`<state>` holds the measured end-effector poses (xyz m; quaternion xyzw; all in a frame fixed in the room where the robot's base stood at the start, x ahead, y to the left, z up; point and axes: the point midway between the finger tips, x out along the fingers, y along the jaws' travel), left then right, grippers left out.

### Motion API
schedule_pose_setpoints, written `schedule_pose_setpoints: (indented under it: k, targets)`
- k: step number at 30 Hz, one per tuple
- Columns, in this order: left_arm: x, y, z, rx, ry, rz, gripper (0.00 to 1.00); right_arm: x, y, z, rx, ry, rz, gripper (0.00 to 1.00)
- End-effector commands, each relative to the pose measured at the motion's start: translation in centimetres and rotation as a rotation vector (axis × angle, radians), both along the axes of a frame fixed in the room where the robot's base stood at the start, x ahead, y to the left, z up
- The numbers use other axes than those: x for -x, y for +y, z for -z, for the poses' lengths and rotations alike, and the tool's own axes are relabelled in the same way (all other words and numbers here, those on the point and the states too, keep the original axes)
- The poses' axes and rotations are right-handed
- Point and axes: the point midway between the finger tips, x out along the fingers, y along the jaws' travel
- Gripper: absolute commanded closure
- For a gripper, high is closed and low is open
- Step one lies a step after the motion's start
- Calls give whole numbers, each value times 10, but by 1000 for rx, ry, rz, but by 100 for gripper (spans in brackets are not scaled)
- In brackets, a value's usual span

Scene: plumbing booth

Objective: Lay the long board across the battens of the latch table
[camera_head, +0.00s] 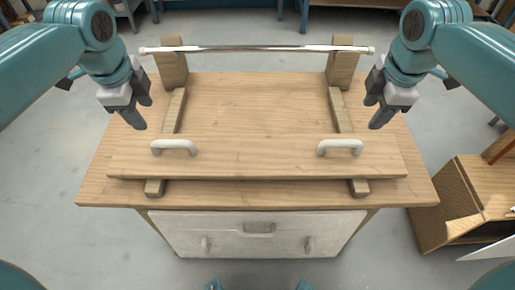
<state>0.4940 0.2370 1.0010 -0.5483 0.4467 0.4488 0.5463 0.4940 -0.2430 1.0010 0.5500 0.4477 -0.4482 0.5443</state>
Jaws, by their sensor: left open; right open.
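The long board (256,158) lies flat across the two battens near the front of the wooden latch table (250,100). It carries two white handles, one at the left (174,147) and one at the right (340,147). The left batten (174,112) and right batten (340,112) run front to back, and their front ends stick out from under the board. My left gripper (143,112) is open and empty, above the table's left side. My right gripper (374,112) is open and empty, above the right side. Both are apart from the handles.
A shiny metal bar (250,49) spans two wooden posts at the table's back edge. A pale drawer front (258,232) is below the table top. A wooden cabinet (455,205) stands at the right. Grey floor is free at the left.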

Motion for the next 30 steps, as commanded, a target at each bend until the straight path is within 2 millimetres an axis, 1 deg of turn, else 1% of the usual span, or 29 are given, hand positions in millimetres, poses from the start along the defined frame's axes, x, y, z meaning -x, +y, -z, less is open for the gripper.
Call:
schedule_pose_setpoints:
  k: [3, 10, 14, 17, 30]
  targets:
    - [4, 1, -3, -5, 0, 7, 49, 4, -1, -3, 4, 0, -6, 50]
    - [8, 1, -2, -4, 0, 5, 49, 8, -1, -2, 3, 0, -5, 50]
    - [7, 1, 6, -4, 3, 5, 49, 7, 0, 6, 3, 1, -5, 50]
    - [4, 1, 20, -4, 5, 5, 49, 4, 0, 20, 4, 4, -6, 50]
    - [-16, 2, 106, -4, 6, 4, 49, -16, 0, 106, 3, 5, -5, 50]
